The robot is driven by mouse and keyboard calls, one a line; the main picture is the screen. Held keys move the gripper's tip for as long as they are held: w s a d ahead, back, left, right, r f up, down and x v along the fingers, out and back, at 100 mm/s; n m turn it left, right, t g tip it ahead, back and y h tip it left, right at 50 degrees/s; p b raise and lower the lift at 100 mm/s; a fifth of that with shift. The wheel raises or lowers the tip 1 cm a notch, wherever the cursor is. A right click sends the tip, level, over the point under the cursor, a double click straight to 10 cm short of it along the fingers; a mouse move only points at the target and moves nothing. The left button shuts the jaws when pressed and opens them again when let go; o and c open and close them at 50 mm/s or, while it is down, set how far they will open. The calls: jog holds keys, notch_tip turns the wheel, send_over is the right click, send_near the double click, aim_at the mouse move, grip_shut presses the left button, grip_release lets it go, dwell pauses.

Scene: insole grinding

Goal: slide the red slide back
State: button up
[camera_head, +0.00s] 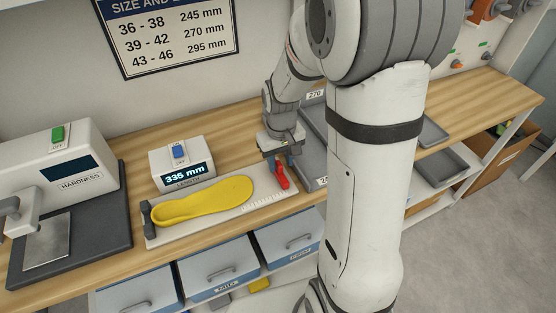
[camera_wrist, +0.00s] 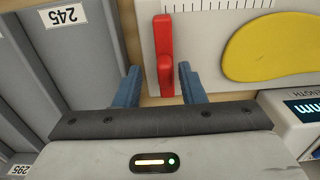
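The red slide (camera_head: 282,181) sits at the right end of the white length gauge (camera_head: 218,214), apart from the right tip of the yellow insole (camera_head: 205,199). In the wrist view the red slide (camera_wrist: 164,50) is a bar with a raised handle, and the insole (camera_wrist: 275,48) lies to its right. My gripper (camera_head: 281,158) is above the slide, its fingers pointing down. In the wrist view my gripper (camera_wrist: 158,80) is open, with one blue finger on each side of the handle and a gap showing at both sides.
The length display box (camera_head: 183,163) behind the gauge reads 335 mm. The hardness tester (camera_head: 62,175) stands at the left. Grey trays, one labelled 245 (camera_wrist: 62,45), lie just beside the gauge, partly hidden by my arm. Blue drawers (camera_head: 218,269) are under the wooden bench.

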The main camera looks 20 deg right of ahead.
aim_at(281, 163)
jog(key=shift+r, duration=0.1)
notch_tip(281, 163, up, 7)
jog(key=shift+r, duration=0.3)
dwell(0.5)
jog(key=shift+s+r, duration=0.2)
jog(key=s+r+m+t, duration=0.1)
jog(key=s+r+t, duration=0.2)
jog(key=s, duration=1.1)
notch_tip(281, 163, up, 2)
jog(key=shift+s+a+r+m, duration=0.2)
jog(key=shift+s+a+m, duration=0.05)
jog(key=shift+m, duration=0.15)
